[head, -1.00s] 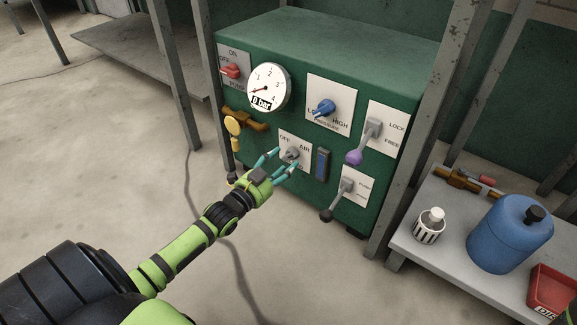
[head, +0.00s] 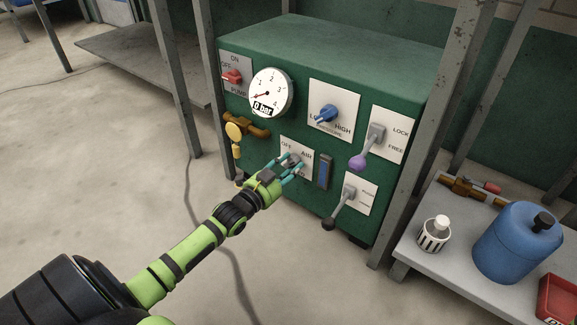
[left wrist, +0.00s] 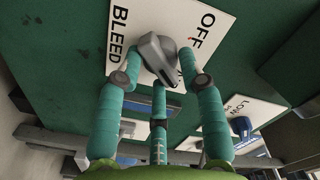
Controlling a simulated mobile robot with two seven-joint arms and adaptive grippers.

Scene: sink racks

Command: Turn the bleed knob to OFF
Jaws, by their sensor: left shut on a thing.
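The bleed knob (head: 293,159) is a grey knob on a white plate (head: 286,145) low on the green panel's front. In the left wrist view the knob (left wrist: 159,58) sits between the printed words BLEED and OFF. Its bar is tilted; which mark it points to is unclear. My left gripper (head: 289,166) reaches it from the lower left, its teal fingers shut on the knob. In the left wrist view the gripper (left wrist: 161,82) has fingers on both sides of the knob and one in the middle. The word AIR is partly hidden there. My right gripper is not in view.
On the green panel (head: 330,50) are a gauge (head: 270,92) reading 0 bar, a red pump knob (head: 232,76), a blue pressure knob (head: 327,113), a purple-tipped lever (head: 360,160) and a black-tipped lever (head: 331,222). A blue tank (head: 515,243) stands on the right shelf.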

